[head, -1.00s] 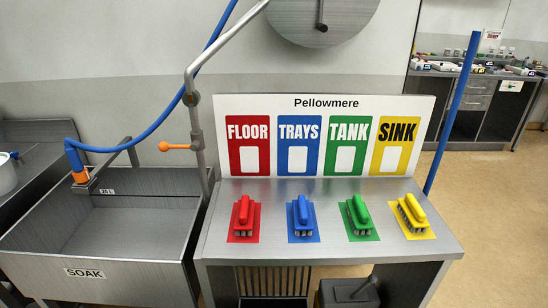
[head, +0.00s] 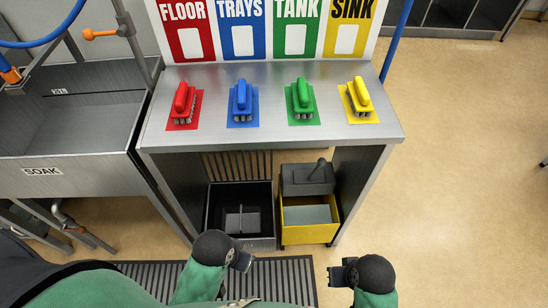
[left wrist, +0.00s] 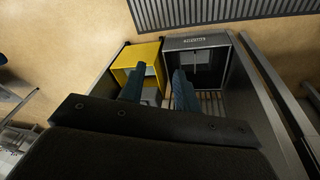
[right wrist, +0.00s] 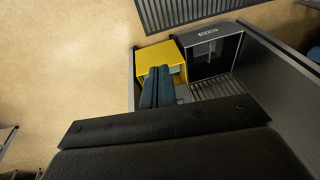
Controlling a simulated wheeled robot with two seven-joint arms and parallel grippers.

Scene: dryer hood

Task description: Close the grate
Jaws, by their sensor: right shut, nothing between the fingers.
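A dark slatted grate (head: 290,278) lies on the floor in front of the metal table, partly covered by my arms. It also shows at the top of the left wrist view (left wrist: 195,10) and of the right wrist view (right wrist: 190,10). I cannot tell whether any part of it is raised. My left gripper (head: 243,261) is over the grate, near the dark bin; its two fingers are apart and empty in the left wrist view (left wrist: 160,88). My right gripper (head: 337,276) is just right of the grate's end; its fingers are together and empty in the right wrist view (right wrist: 157,85).
Under the table (head: 265,136) stand a dark bin (head: 240,243) and a yellow bin (head: 310,235) with a grey top. Slatted bars (head: 238,164) are behind them. Several coloured brushes sit on top. A soak sink (head: 85,178) is left; the floor at right is clear.

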